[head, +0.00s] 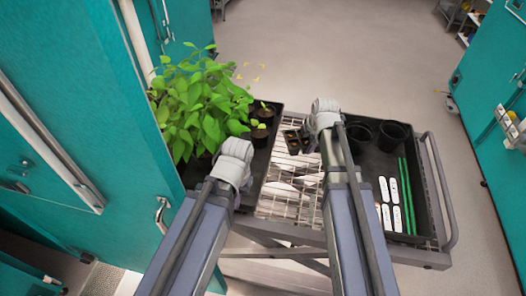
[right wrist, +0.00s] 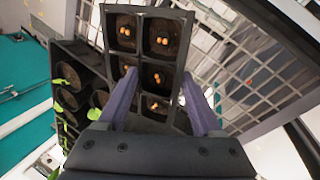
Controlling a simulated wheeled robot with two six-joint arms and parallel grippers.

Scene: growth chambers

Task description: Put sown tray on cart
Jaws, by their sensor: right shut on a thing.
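The sown tray (right wrist: 143,55) is a small black cell tray with orange seeds on dark soil in its cells. My right gripper (right wrist: 159,78) is shut on its near end, a finger at each side. In the head view the tray (head: 292,141) shows partly, left of my right wrist and over the wire rack; I cannot tell whether it touches the rack. The cart (head: 400,252) is grey with a handle at its right end. My left gripper (head: 233,165) is over the cart's left part; its fingers are hidden behind its wrist.
A black tray (head: 424,205) on the cart's right holds pots, white labels and green stakes. A wire rack (head: 275,205) fills the middle. Leafy plants (head: 200,105) and small pots stand at left. A teal chamber door (head: 85,100) is close on the left. Open floor lies beyond.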

